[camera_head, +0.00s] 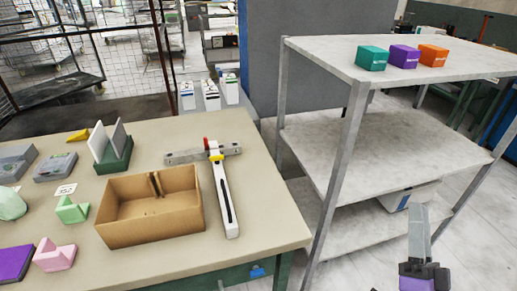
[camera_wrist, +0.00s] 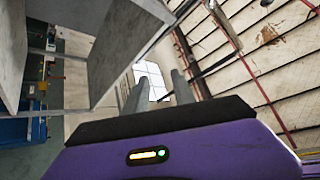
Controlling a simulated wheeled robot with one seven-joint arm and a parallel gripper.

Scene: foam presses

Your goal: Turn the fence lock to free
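A grey fence bar (camera_head: 183,157) lies across the far end of a pale slotted rail (camera_head: 226,205) on the table, together forming a T. A small red part (camera_head: 207,142) stands upright at the joint, with a yellow part (camera_head: 217,157) just below it. I cannot tell which of these is the fence lock, or its setting. My gripper (camera_head: 418,210) is at the lower right, off the table and well apart from the fence, pointing up. In the wrist view its two grey fingers (camera_wrist: 155,88) stand apart with nothing between them.
An open cardboard box (camera_head: 150,237) stands left of the rail. Grey, green and pink blocks and a rack with upright plates (camera_head: 112,150) lie further left. A shelf unit (camera_head: 345,130) with teal, purple and orange boxes (camera_head: 403,56) stands right of the table, its post near the table's corner.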

